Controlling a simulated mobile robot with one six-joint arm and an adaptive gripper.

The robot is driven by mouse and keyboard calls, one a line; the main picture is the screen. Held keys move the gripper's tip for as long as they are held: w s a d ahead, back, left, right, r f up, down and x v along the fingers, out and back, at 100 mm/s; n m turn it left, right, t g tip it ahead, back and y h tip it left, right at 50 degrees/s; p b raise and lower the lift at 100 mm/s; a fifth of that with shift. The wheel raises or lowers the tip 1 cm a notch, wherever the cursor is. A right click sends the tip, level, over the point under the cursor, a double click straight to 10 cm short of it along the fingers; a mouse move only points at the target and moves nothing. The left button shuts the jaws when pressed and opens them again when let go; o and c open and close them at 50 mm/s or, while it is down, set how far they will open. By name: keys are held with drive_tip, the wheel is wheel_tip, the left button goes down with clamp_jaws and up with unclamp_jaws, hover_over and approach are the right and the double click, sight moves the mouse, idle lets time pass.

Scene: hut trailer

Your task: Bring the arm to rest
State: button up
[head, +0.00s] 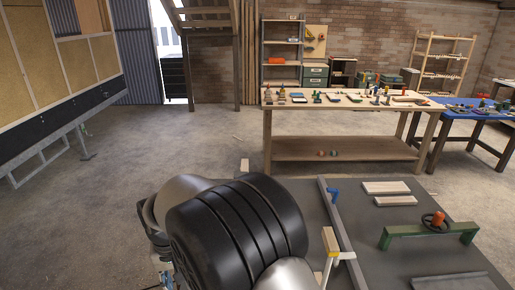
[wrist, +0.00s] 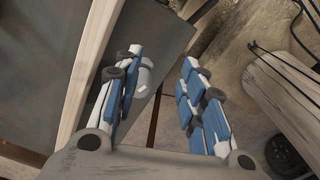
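My gripper (wrist: 158,65) shows in the wrist view with its two blue-padded fingers spread apart. It is open, and I see nothing clamped between the fingers. A small pale object (wrist: 144,76) shows just beside the left finger; I cannot tell what it is or whether it touches. In the head view my arm fills the lower middle, bent, with a large black ribbed joint in front. The gripper cannot be made out there.
A grey-topped bench (head: 425,262) stands at the lower right, with a long metal bar (head: 343,230), wood strips (head: 386,187) and a green bracket (head: 432,234). A wooden workbench (head: 345,147) with tools stands behind. The concrete floor (head: 130,150) at left is clear.

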drive_tip(key=s+d+r+m+t+b, duration=0.1)
drive_tip(key=d+r, duration=0.6)
drive_tip(key=d, duration=0.3)
drive_tip(key=s+d+r+m+t+b, duration=0.1)
drive_tip(key=s+d+r, duration=0.1)
drive_tip(key=d+r, duration=0.65)
drive_tip(key=s+d+f+m+t+b, duration=0.1)
drive_tip(key=s+d+f+t+b, duration=0.1)
drive_tip(key=s+d, duration=1.3)
drive_tip(key=shift+s+d+t+b, duration=0.3)
drive_tip(key=shift+s+b, duration=0.05)
drive_tip(key=shift+s, duration=0.1)
drive_tip(key=shift+o, duration=0.3)
